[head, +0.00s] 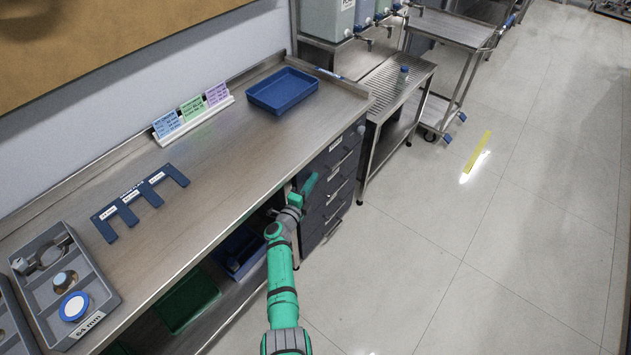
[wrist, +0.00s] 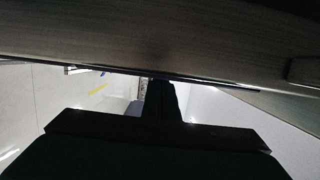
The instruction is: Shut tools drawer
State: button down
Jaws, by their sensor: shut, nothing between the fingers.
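The dark blue drawer stack (head: 335,190) is under the right end of the steel bench, with bar handles and white labels too small to read. I cannot tell which one is the tools drawer, and no drawer clearly stands out from the others. My gripper (head: 309,184) is shut and empty, beside the left part of the drawer fronts and below the bench edge. Whether it touches a front is unclear. In the wrist view my gripper (wrist: 160,98) is a dark shape under the bench edge, and no drawer can be made out.
The bench top (head: 225,150) holds a blue tray (head: 283,90), a card stand (head: 193,115), a dark blue notched plate (head: 138,203) and a grey divided tray (head: 62,285). Bins sit on the shelf below. A slatted steel stand (head: 400,80) is right of the drawers.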

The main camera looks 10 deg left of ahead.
jog(key=shift+w+a+r, duration=0.1)
jog(key=shift+a+r, duration=0.1)
jog(key=shift+a, duration=0.4)
jog(key=s+d, duration=0.1)
jog(key=s, duration=1.1)
jog(key=shift+d+f, duration=0.2)
